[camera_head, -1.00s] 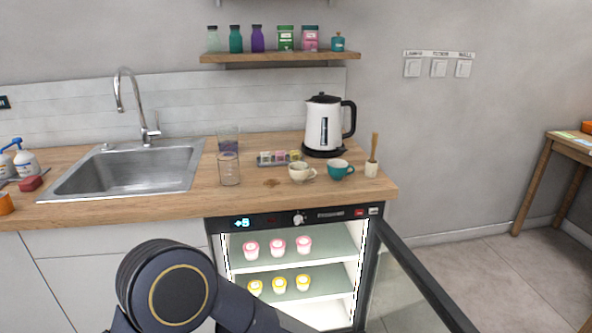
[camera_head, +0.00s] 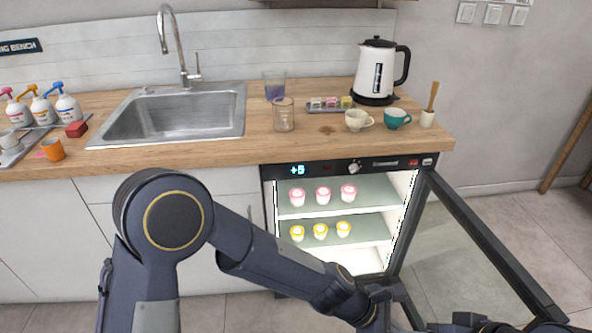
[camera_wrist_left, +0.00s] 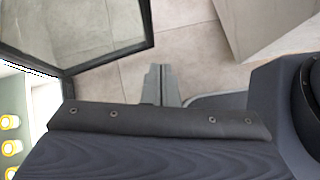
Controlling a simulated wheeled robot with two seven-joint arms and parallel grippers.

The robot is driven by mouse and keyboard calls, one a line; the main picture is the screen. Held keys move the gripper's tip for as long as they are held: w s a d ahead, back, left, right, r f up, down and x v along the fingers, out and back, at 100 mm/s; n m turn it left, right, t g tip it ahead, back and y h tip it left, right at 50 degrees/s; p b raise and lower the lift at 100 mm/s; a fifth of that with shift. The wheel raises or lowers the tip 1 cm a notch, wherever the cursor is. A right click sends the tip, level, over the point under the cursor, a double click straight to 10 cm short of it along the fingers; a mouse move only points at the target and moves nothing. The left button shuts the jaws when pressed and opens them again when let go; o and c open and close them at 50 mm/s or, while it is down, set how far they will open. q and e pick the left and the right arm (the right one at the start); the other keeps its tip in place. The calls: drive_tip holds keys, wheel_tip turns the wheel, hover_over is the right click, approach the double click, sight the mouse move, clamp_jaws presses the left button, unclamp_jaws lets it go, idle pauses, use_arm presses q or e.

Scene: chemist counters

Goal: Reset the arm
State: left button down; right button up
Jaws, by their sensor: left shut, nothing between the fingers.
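My left arm (camera_head: 290,270) comes in from the lower left of the head view and reaches to the lower right, in front of the open fridge. Its far end is by the open glass door, at the bottom edge of the view. My left gripper (camera_wrist_left: 160,80) shows in the left wrist view, with its fingers together and nothing between them. It is over the tiled floor, beside the door. My right gripper cannot be made out in either view.
The fridge (camera_head: 285,226) holds pink-lidded and yellow-lidded jars, and its glass door (camera_head: 450,250) stands open on the right. The wooden counter (camera_head: 230,152) carries a sink (camera_head: 175,118), kettle (camera_head: 376,70), two cups, glasses and pump bottles. The floor (camera_wrist_left: 195,45) near the gripper looks clear.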

use_arm(q)
drive_tip(key=w+a+r+m+t+p, duration=0.2)
drive_tip(key=a+r+m, duration=0.2)
drive_tip(key=a+r, duration=0.6)
drive_tip(key=w+a+r+m+t+p, duration=0.2)
drive_tip(key=a+r+m+p, duration=0.15)
drive_tip(key=a+r, duration=0.6)
drive_tip(key=s+a+r+m+t+y+p, duration=0.1)
drive_tip(key=s+a, duration=0.4)
drive_tip(key=a, duration=0.5)
drive_tip(key=s+a+r+m+t+y+p, duration=0.1)
drive_tip(key=s+a+m+y, duration=0.3)
drive_tip(key=a, duration=0.7)
drive_tip(key=shift+s+a+r+m+t+p, duration=0.25)
drive_tip(key=shift+s+r+m+t+p, duration=0.35)
drive_tip(key=shift+s, duration=0.65)
drive_tip(key=shift+f, duration=0.15)
